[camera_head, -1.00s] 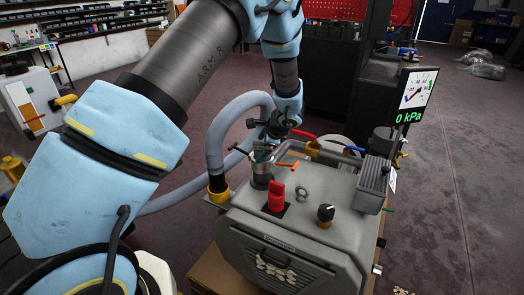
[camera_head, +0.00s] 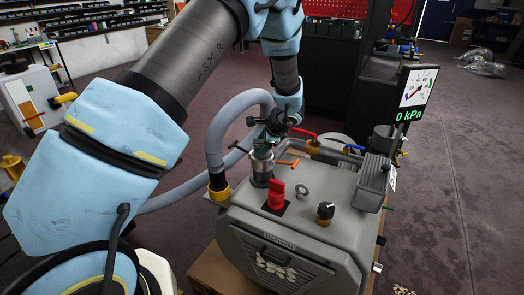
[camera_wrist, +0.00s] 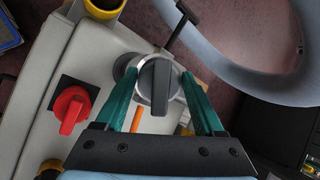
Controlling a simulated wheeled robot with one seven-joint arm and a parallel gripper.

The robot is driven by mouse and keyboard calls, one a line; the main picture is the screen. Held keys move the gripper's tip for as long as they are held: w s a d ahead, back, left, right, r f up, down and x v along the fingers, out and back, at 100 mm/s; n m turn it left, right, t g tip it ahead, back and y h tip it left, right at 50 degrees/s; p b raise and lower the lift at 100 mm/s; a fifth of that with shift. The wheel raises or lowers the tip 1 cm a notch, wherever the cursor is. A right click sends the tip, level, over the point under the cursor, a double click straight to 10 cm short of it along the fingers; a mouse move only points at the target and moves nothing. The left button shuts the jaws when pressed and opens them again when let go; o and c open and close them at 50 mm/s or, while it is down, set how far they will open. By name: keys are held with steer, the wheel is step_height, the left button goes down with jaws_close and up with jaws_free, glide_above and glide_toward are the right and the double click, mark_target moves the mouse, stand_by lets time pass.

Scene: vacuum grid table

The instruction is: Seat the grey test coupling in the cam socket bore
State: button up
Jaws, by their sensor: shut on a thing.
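My gripper (camera_head: 263,147) is above the cam socket (camera_head: 261,178) on top of the grey machine. In the wrist view, its two green fingers (camera_wrist: 161,100) are shut on the grey test coupling (camera_wrist: 160,72), a round dark grey piece with a raised bar across its top. The bright metal rim of the socket (camera_wrist: 122,66) shows around and beneath the coupling. The coupling (camera_head: 262,158) looks in line with the bore, at or in its mouth; how deep it sits is hidden. An orange-handled cam lever (camera_head: 288,163) stands out to the right, a black-ended one (camera_head: 237,147) to the left.
A red knob (camera_head: 276,194), a lifting ring (camera_head: 302,191) and a black knob (camera_head: 325,212) stand on the machine top (camera_head: 300,222). A thick grey hose (camera_head: 212,140) loops behind and left of the socket. The gauge display (camera_head: 411,115) reads 0 kPa.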

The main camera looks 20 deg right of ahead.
jaws_close()
steer(key=shift+r, duration=0.1)
step_height(320, 180, up, 10)
steer(key=shift+w+d+f, duration=0.1)
steer(key=shift+w, duration=0.05)
steer(key=w+m+g+p, duration=0.1)
steer(key=p, duration=0.2)
steer(key=d+m+g+p, duration=0.1)
steer(key=m+p, duration=0.1)
steer(key=p, duration=0.2)
steer(key=w+f+m+g+p, duration=0.1)
steer(key=p, duration=0.3)
steer(key=shift+w+d+y, duration=0.3)
steer(key=shift+w+y, duration=0.05)
steer(key=shift+y, duration=0.05)
steer(key=shift+w+f+m+g+y+p, duration=0.1)
steer(key=shift+f+m+g+y+p, duration=0.2)
steer(key=shift+f+m+p, duration=0.4)
step_height(320, 180, down, 10)
steer(key=b, duration=0.5)
